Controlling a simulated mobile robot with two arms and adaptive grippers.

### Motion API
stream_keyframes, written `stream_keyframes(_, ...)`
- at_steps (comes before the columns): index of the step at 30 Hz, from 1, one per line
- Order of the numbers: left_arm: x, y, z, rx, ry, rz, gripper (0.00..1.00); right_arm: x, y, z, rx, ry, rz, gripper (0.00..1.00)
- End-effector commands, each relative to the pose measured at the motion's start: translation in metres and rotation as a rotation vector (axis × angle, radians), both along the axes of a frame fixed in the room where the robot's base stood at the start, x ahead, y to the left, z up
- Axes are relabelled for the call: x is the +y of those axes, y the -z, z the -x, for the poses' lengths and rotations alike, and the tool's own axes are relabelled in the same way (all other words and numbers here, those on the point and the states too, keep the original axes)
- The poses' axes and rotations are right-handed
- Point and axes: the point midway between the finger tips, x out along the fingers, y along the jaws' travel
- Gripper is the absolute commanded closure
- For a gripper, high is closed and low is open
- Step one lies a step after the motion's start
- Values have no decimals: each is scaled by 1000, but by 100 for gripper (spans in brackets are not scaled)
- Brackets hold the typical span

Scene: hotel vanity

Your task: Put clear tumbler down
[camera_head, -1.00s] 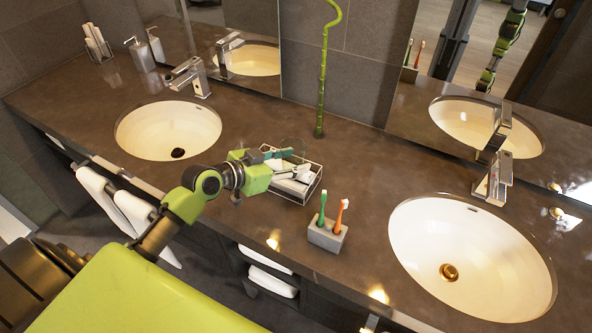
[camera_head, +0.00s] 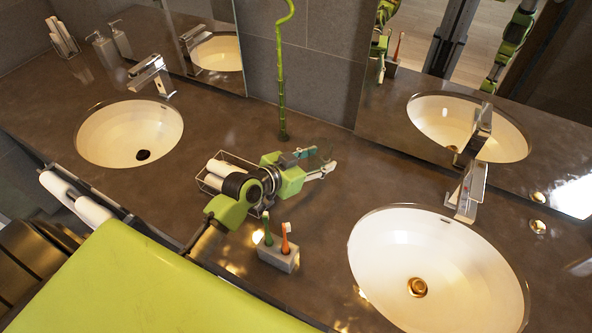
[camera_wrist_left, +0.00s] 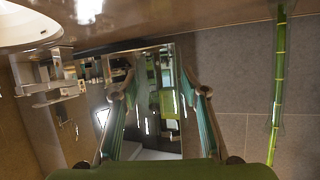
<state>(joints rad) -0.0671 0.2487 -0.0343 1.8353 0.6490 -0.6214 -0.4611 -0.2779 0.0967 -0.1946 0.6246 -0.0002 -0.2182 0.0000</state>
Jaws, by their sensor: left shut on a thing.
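My left gripper (camera_head: 322,163) reaches over the counter between the two sinks, in front of the bamboo stalk and to the right of the wire tray. Its fingers are shut on the clear tumbler (camera_head: 326,156), which is see-through and hard to make out in the head view. In the left wrist view the two teal-padded fingers (camera_wrist_left: 160,105) stand on either side of the glass, whose outline blends with the mirror behind. I cannot tell whether the tumbler's base touches the counter. My right gripper is not in view.
A grey holder (camera_head: 278,257) with a green and an orange toothbrush stands in front of the gripper. A wire tray (camera_head: 205,184) with white rolls is behind my arm. The right sink (camera_head: 440,270), its faucet (camera_head: 468,190) and the bamboo (camera_head: 282,85) are nearby. Bare counter (camera_head: 345,190) lies right of the gripper.

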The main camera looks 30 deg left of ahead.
Motion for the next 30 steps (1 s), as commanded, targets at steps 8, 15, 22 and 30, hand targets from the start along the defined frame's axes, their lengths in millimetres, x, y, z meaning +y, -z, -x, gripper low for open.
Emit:
stream_keyframes(8,0,35,0,-1,1,1,87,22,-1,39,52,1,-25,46)
stream_keyframes(15,0,68,0,-1,0,-1,87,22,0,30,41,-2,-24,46)
stream_keyframes(22,1,72,0,-4,0,-1,87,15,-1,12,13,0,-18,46)
stream_keyframes(30,0,79,0,-3,0,0,87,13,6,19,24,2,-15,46)
